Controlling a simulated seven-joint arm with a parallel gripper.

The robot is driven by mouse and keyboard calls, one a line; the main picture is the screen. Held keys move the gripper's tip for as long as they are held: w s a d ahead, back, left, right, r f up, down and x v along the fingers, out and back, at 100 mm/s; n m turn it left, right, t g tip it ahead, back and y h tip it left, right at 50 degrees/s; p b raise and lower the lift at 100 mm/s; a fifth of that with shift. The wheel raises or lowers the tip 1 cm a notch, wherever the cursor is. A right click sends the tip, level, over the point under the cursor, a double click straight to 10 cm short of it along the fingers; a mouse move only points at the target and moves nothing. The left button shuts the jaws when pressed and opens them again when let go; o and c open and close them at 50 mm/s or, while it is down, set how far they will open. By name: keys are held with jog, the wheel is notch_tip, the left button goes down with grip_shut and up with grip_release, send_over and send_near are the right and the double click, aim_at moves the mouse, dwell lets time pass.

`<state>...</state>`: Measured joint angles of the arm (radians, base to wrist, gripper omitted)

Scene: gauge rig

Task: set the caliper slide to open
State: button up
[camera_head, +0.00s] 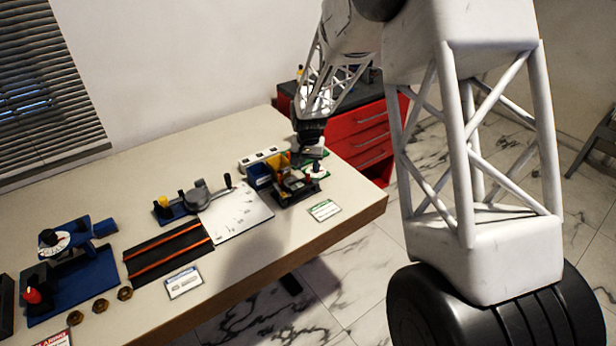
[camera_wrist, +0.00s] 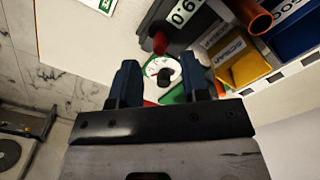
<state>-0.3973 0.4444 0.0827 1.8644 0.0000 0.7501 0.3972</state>
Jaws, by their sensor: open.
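I cannot say for certain which fixture is the caliper slide. My gripper (camera_head: 312,150) is over the far right part of the bench. In the wrist view my gripper (camera_wrist: 160,80) has its two blue fingers apart with nothing held between them. A white round dial (camera_wrist: 157,66) with a dark knob, by a green base, shows beyond the fingers. A red knob (camera_wrist: 159,43) on a dark device with a number readout (camera_wrist: 184,11) is just past it. At the bench's left is a blue fixture (camera_head: 85,284) with a white dial and a red knob.
A yellow bin (camera_wrist: 249,69) and a blue bin (camera_wrist: 298,36) stand close to the right of the fingers. A dark plate with orange strips (camera_head: 168,252), a white plate (camera_head: 236,214) and several brass nuts (camera_head: 101,305) lie along the bench. Red drawers (camera_head: 368,130) stand behind.

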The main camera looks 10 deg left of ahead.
aim_at(308, 176)
jog(key=shift+f, duration=2.55)
grip_shut()
